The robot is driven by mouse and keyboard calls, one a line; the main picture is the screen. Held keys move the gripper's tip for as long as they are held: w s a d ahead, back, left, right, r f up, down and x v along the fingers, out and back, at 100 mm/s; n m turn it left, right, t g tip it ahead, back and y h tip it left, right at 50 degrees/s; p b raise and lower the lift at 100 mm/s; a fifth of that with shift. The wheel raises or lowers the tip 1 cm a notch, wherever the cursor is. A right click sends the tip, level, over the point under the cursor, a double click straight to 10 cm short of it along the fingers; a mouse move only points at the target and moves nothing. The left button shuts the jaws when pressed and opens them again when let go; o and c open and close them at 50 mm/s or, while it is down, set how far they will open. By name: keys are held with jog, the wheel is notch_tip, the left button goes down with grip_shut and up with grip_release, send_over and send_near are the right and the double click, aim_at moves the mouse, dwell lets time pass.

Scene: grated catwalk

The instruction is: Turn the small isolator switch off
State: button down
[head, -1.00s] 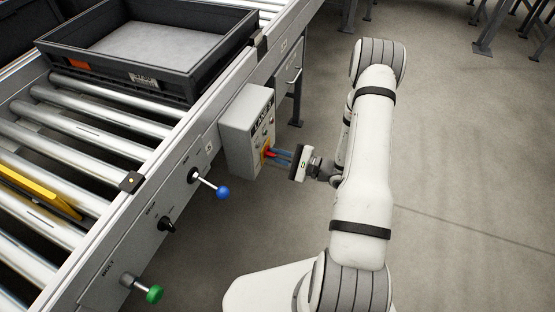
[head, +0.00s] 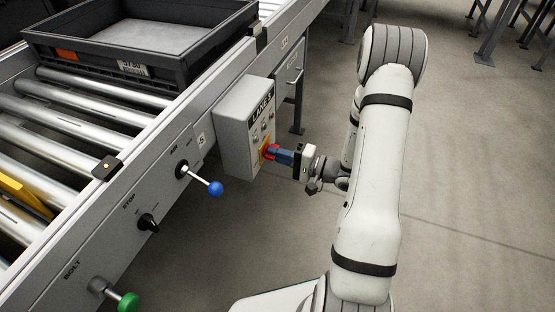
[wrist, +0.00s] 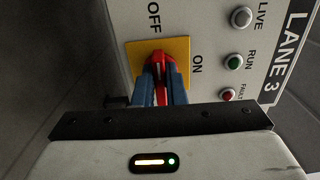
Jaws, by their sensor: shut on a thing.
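The isolator switch is a red handle (wrist: 157,66) on a yellow plate (wrist: 181,49), low on the front of a grey box marked LANE 3 (head: 237,120). In the wrist view OFF is printed above the plate and ON to its right. The handle lies roughly up and down there, its white mark towards the OFF side, though my fingers cover part of it. My gripper (wrist: 161,88) is shut on the handle, one blue finger on each side. In the head view my gripper (head: 274,154) reaches the box from the right.
A blue-knobbed lever (head: 216,188), a black STOP knob (head: 148,222) and a green BOLT knob (head: 128,302) sit on the conveyor side, left of the box. A dark tote (head: 140,72) rests on the rollers.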

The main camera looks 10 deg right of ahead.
dwell(0.4)
jog(key=shift+f, duration=0.1)
jog(key=c, duration=1.5)
grip_release()
jog(key=shift+p+v, duration=0.65)
jog(key=shift+v, duration=3.25)
